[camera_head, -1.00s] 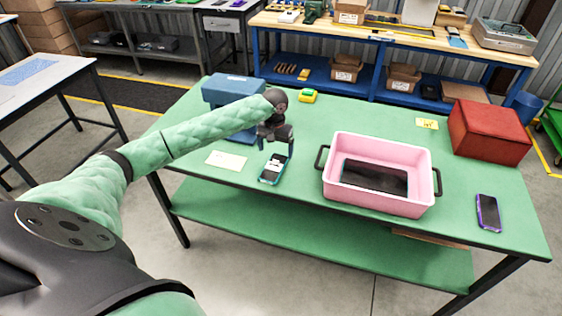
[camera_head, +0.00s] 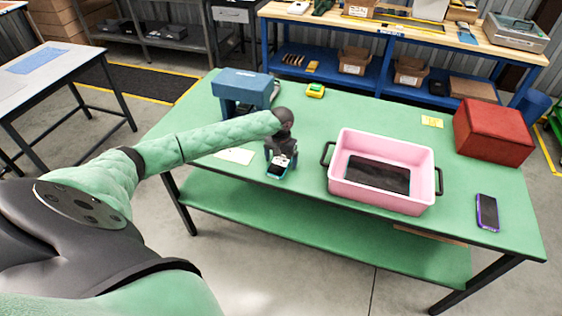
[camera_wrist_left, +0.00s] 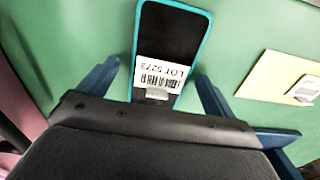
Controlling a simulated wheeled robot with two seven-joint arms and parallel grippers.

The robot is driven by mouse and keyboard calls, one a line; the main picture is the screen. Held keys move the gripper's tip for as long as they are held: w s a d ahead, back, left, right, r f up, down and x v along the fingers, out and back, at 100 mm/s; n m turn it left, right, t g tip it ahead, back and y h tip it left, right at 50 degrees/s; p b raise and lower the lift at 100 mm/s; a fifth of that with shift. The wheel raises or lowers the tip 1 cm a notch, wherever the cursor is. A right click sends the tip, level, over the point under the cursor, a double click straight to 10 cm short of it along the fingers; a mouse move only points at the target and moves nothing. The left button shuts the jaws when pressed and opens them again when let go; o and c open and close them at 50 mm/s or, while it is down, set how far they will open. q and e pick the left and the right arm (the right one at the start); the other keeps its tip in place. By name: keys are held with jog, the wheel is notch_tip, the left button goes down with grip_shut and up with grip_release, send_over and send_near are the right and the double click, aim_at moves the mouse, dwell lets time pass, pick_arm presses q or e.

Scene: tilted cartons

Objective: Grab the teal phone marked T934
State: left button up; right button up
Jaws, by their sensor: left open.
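A teal-edged phone (camera_head: 276,171) with a dark face lies on the green table, left of the pink tray. In the left wrist view the phone (camera_wrist_left: 168,42) bears a white label that reads "LOT 5273"; I see no T934 mark. My left gripper (camera_head: 281,158) is open just above the phone's far part. In the left wrist view the blue fingers of my left gripper (camera_wrist_left: 156,86) stand apart on either side of the phone, and the palm hides its near end. A purple-edged phone (camera_head: 487,212) lies at the table's right. My right gripper is not in view.
The pink tray (camera_head: 340,190) with black handles holds a dark flat panel (camera_head: 377,174). A blue carton (camera_head: 240,86), a yellow-green object (camera_head: 315,90) and a red box (camera_head: 492,132) stand at the back. A pale card (camera_head: 235,156) lies left of the phone.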

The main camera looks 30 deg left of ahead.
pick_arm(q)
jog(key=c, duration=1.2)
